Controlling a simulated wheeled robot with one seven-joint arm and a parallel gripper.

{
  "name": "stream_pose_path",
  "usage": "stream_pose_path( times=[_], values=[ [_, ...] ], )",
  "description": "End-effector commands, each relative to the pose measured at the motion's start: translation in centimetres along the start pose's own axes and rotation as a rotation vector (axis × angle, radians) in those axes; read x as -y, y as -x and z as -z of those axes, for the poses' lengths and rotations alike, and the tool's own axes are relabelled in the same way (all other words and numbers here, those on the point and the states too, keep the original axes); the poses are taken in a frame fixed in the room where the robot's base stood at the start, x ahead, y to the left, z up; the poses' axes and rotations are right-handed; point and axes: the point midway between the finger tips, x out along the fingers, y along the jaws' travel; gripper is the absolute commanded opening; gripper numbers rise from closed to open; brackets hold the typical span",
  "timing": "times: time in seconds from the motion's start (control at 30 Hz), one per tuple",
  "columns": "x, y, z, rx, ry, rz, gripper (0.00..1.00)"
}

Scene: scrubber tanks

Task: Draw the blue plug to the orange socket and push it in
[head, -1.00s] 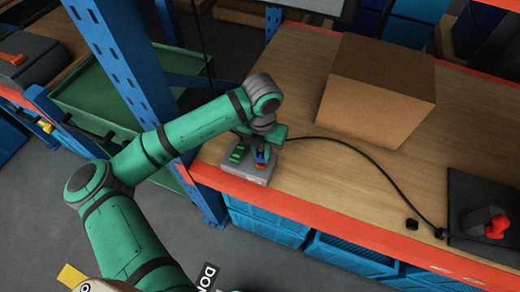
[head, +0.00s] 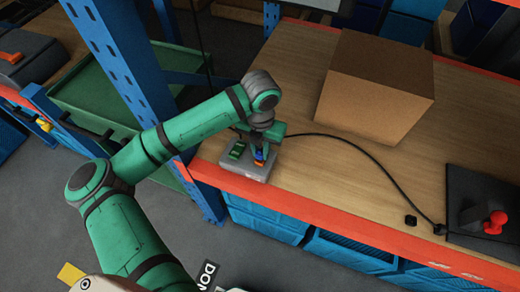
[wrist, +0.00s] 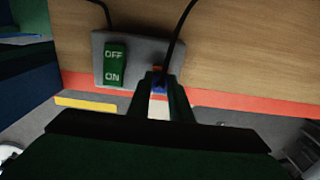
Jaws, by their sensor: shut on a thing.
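The blue plug (head: 259,153) is between the fingers of my gripper (head: 260,149), with a black cable running from it. It also shows in the wrist view (wrist: 158,83), partly covered by the fingers. My gripper (wrist: 160,92) is shut on it, over the grey socket box (head: 250,169) at the bench's front left corner. The orange socket (head: 257,163) shows just below the plug in the head view, and a bit of orange (wrist: 157,69) shows against it in the wrist view. I cannot tell how deep the plug sits.
A green OFF/ON switch (wrist: 115,63) is on the box beside the socket. A cardboard box (head: 375,90) stands behind on the bench. The black cable (head: 375,160) curves right to a dark plate (head: 480,190) with a red-knobbed part (head: 495,221). A blue rack post (head: 130,80) stands left.

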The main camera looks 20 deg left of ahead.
Motion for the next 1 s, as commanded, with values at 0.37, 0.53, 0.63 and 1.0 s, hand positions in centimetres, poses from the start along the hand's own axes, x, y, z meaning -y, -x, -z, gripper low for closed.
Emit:
stream_pose_path(
  times=[0.37,0.53,0.63,1.0],
  values=[
    [0.0,0.0,0.2,0.000,0.000,0.000,0.00],
    [0.0,0.0,0.2,0.000,0.000,0.000,0.00],
    [0.0,-0.2,0.2,-0.001,0.000,0.000,0.00],
    [0.0,-1.1,0.2,-0.001,0.001,0.000,0.00]
  ],
)
